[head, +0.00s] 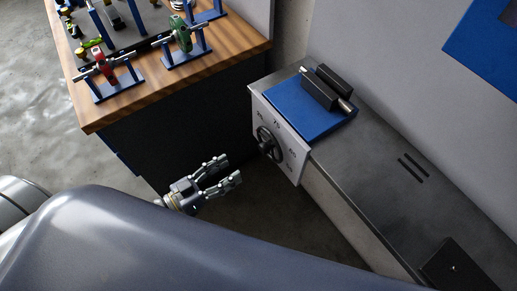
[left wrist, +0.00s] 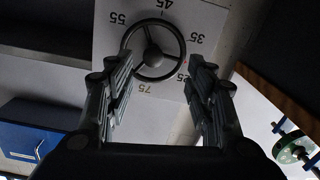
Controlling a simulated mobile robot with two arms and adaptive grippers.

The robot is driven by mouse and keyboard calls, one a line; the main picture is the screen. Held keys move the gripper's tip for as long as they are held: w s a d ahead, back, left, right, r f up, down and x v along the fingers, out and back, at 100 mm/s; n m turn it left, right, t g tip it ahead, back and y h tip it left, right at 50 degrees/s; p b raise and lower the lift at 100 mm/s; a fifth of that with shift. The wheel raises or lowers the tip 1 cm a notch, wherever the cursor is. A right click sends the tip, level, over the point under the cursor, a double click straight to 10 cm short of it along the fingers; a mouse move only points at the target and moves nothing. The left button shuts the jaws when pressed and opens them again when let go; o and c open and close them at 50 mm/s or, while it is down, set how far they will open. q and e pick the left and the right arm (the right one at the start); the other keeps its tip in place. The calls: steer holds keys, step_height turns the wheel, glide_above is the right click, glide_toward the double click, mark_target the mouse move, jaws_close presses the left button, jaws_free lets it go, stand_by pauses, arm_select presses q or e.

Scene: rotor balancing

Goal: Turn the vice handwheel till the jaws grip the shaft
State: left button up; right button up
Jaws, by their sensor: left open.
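The vice has a blue base (head: 284,112) and two dark jaws (head: 320,92) on top of a grey bench. A silver shaft (head: 346,105) lies between the jaws; its ends show, but I cannot tell whether the jaws touch it. The black three-spoked handwheel (head: 269,144) sits on a white numbered dial plate (head: 292,160) on the bench's end face. My left gripper (head: 229,169) is open and empty, a little left of and below the wheel, apart from it. In the left wrist view the handwheel (left wrist: 153,49) shows beyond and between the open fingers. My right gripper is not in view.
A wooden-topped bench (head: 235,50) at upper left carries a red rotor (head: 105,66) and a green rotor (head: 181,35) on blue stands. A gap of bare floor (head: 255,200) lies between the benches. A blue panel (head: 485,50) is on the wall at right.

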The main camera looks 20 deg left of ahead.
mark_target(261, 150)
arm_select(q)
steer(key=x, duration=0.3)
steer(key=r+p+x, duration=0.1)
steer(key=x, duration=0.7)
steer(key=shift+s+d+r+p, duration=0.2)
steer(key=shift+d+r+p, duration=0.1)
steer(key=shift+r+p, duration=0.05)
steer(key=shift+c, duration=0.4)
steer(key=c, duration=1)
